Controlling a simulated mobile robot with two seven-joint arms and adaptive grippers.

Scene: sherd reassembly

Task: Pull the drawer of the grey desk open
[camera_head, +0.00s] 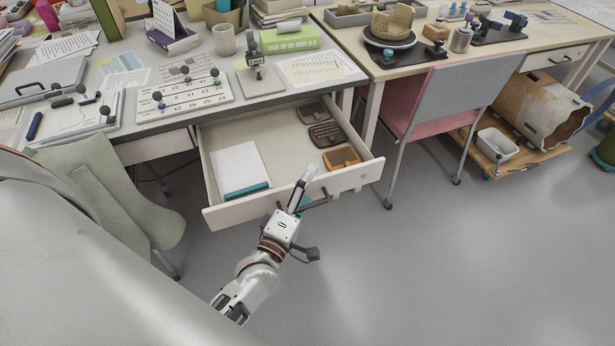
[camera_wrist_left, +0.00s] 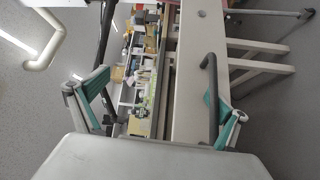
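The grey desk (camera_head: 285,88) stands at the back left. Its drawer (camera_head: 290,155) is pulled well out, with its inside showing. The dark bar handle (camera_wrist_left: 210,97) is on the drawer's pale front panel (camera_wrist_left: 186,85), seen sideways in the left wrist view. My left gripper (camera_head: 302,190) is at the drawer front, by the handle. In the left wrist view its teal-padded fingers (camera_wrist_left: 155,105) are spread wide, with the handle close to the right-hand finger. I cannot tell whether they touch. My right gripper is in neither view.
The drawer holds a white pad (camera_head: 238,165), brown cases (camera_head: 326,134) and an orange-brown item (camera_head: 341,158). A pale green chair (camera_head: 110,185) stands left of the drawer, a pink and grey chair (camera_head: 450,95) right. The floor in front is clear.

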